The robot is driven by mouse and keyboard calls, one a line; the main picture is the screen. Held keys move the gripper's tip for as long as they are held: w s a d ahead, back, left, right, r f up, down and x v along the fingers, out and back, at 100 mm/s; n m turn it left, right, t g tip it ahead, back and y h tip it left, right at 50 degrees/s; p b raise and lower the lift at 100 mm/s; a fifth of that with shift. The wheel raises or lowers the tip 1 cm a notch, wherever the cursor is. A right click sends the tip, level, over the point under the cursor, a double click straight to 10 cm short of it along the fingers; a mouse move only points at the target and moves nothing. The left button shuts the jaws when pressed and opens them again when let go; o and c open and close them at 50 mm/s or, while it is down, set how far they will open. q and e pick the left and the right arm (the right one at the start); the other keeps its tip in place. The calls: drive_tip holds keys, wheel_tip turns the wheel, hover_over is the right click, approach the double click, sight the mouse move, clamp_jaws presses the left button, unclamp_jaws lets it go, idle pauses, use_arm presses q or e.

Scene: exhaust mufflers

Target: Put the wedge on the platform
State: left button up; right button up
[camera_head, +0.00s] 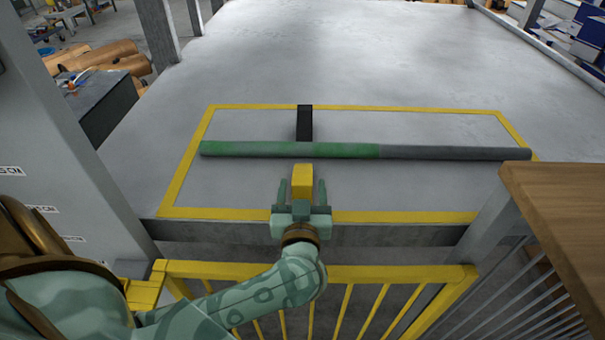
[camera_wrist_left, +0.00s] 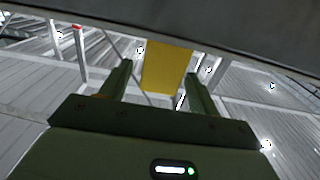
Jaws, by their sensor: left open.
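A yellow wedge (camera_head: 302,176) lies at the near side of a long green and grey pipe (camera_head: 289,149), on the platform (camera_head: 400,190). The platform is a grey surface with a yellow outline. My left gripper (camera_head: 302,191) is open around the wedge, one finger on each side, with gaps visible in the head view. In the left wrist view the wedge (camera_wrist_left: 167,67) stands between and beyond the fingers (camera_wrist_left: 158,82), its far end meeting a dark grey surface. A black wedge-like block (camera_head: 304,122) is behind the pipe. My right gripper is out of view.
A yellow railing (camera_head: 390,272) runs below the near platform edge. A wooden top (camera_head: 565,215) stands at the right, and a grey post (camera_head: 75,150) at the left. The grey surface beyond the yellow outline is clear.

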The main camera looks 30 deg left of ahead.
use_arm(q)
drive_tip(key=v, duration=0.7)
idle(0.6)
